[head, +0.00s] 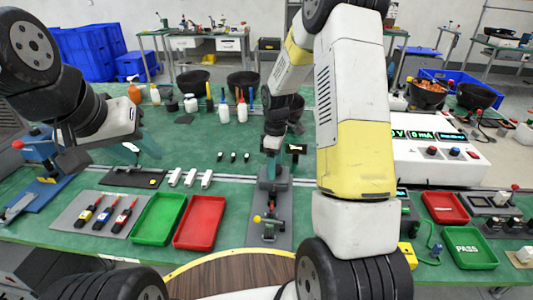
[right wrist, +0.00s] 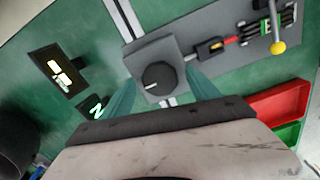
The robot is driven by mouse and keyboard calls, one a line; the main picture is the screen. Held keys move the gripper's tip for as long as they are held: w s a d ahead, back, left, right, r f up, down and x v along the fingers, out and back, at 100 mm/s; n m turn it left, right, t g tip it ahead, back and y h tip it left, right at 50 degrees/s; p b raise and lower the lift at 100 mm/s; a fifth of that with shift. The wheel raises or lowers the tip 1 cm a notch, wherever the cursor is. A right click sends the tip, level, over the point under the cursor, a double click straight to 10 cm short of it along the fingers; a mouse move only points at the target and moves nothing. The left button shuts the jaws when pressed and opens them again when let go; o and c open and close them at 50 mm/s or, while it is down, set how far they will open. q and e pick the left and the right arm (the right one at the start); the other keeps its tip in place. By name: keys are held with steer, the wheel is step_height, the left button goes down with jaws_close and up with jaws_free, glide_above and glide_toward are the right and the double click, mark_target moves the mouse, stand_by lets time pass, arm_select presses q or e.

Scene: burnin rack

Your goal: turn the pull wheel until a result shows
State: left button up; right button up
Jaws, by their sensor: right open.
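The pull wheel, a dark round knob with a white mark (right wrist: 158,77), sits on a grey block of the pull fixture (right wrist: 185,53). My right gripper (right wrist: 162,82) is open, its teal fingertips on either side of the knob with gaps visible; contact cannot be told. In the head view my right gripper (head: 272,150) hangs over the far end of the fixture (head: 282,232) and hides the wheel. A black piece with a red part (right wrist: 212,47) lies along the fixture. A small dark display (right wrist: 60,72) has lit marks I cannot read. My left gripper (head: 135,150) is above the table's left side.
The fixture's yellow-knobbed lever (right wrist: 278,47) stands at its near end. A green tray (head: 158,218) and a red tray (head: 200,222) lie left of it. A green PASS tray (head: 469,247) and a white powered unit (head: 440,160) are at right. Bottles and black bins stand behind.

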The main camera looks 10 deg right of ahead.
steer(key=c, duration=1.4)
steer(key=shift+o, duration=0.2)
steer(key=shift+m, duration=0.3)
steer(key=m, duration=0.4)
steer(key=shift+r+m, duration=0.1)
steer(key=shift+m, duration=0.2)
steer(key=m, duration=0.9)
steer(key=shift+m, duration=2.3)
